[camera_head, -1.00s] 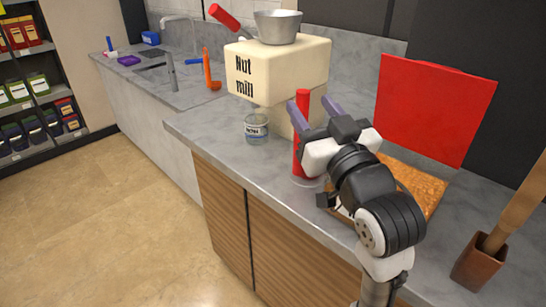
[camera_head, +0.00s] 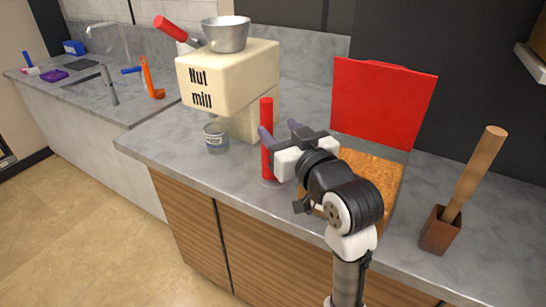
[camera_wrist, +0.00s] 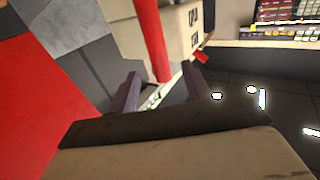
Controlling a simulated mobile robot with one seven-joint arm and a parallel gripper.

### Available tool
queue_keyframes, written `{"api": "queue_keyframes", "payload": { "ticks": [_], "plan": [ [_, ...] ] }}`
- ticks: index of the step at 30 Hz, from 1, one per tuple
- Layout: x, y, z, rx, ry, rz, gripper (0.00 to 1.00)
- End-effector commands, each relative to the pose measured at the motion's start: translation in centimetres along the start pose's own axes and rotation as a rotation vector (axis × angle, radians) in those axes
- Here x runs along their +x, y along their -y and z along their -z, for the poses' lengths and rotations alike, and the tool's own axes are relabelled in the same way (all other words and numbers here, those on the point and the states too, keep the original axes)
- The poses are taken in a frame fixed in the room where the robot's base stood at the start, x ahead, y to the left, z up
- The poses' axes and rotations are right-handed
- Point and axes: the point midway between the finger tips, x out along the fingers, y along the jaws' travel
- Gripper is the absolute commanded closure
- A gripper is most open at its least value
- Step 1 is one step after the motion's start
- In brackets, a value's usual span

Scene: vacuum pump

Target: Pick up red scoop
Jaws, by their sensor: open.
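The red scoop shows as an upright red handle (camera_head: 267,111) on the counter in front of the nut mill. Its foot is at a clear round base, and its scoop end cannot be made out. My gripper (camera_head: 280,127) is open, with its two purple fingers at the handle's upper half. The left finger overlaps the handle in the head view. In the wrist view, the red handle (camera_wrist: 151,38) comes down between the open fingers (camera_wrist: 160,85), near their tips. I cannot tell whether either finger touches it.
The cream nut mill (camera_head: 235,78) with a metal bowl stands behind. A glass jar (camera_head: 216,138) is to the left. A red panel (camera_head: 382,103) and an orange-brown board (camera_head: 385,175) are right. A wooden holder (camera_head: 440,230) with a stick stands farther right. The counter's front left is clear.

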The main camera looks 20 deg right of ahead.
Motion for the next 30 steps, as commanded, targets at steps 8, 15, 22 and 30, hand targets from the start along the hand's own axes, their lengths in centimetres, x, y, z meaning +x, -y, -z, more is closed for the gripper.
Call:
{"api": "queue_keyframes", "payload": {
  "ticks": [8,15,22,30],
  "plan": [
    [2.3,0.0,0.1,-0.001,0.001,0.0,0.51],
    [5.8,-0.1,0.1,0.0,0.001,0.001,0.51],
    [6.9,-0.2,-0.2,-0.002,-0.001,-0.001,0.51],
    [6.8,-0.2,-0.2,-0.002,-0.001,-0.001,0.71]
  ]
}}
